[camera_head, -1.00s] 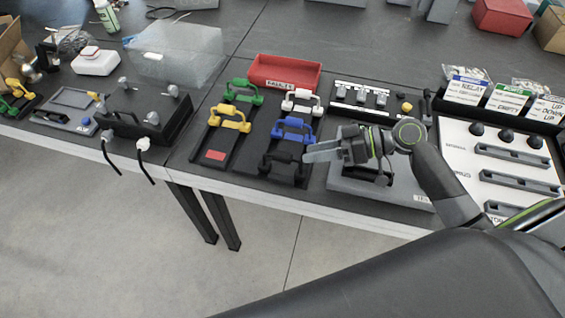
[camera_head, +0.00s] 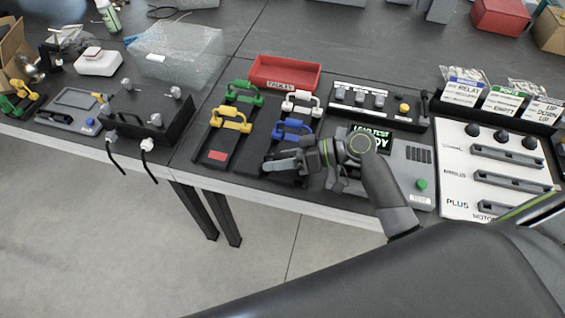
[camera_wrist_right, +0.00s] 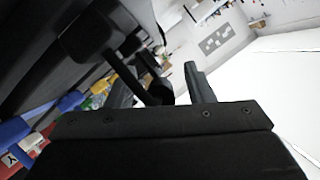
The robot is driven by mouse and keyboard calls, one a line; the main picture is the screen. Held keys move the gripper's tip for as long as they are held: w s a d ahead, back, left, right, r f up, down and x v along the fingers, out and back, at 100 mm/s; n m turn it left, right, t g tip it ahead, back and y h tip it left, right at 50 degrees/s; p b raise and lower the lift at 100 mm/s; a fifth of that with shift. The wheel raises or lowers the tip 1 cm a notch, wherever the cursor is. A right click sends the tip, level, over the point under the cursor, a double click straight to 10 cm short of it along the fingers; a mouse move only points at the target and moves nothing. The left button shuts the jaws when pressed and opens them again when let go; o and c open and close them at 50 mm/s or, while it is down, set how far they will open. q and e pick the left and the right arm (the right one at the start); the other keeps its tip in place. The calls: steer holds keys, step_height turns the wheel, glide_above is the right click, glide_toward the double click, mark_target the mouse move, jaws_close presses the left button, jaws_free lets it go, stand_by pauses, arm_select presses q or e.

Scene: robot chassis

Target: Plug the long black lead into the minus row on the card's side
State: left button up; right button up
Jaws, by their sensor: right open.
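The black lead (camera_wrist_right: 95,30) lies at the near end of the right-hand dark holder, mostly hidden by my right gripper in the head view. My right gripper (camera_head: 278,163) is open, with its fingers low at this lead. In the right wrist view my right gripper (camera_wrist_right: 160,82) has a black bar of the lead close to and partly between its fingers; I cannot tell whether they touch. The white board (camera_head: 455,200) at the right has slotted rows; the minus row (camera_head: 510,178) is above the one marked PLUS. Cards (camera_head: 504,98) stand behind it. My left gripper is out of view.
A blue lead (camera_head: 293,128) and a white lead (camera_head: 300,102) sit just behind the black one. Yellow (camera_head: 231,118) and green (camera_head: 243,92) leads are in the left holder. A lead tester (camera_head: 412,170) stands between holder and board. A red tray (camera_head: 285,73) is behind.

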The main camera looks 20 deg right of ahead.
steer(key=shift+a+f, duration=0.1)
jaws_close()
stand_by(0.3)
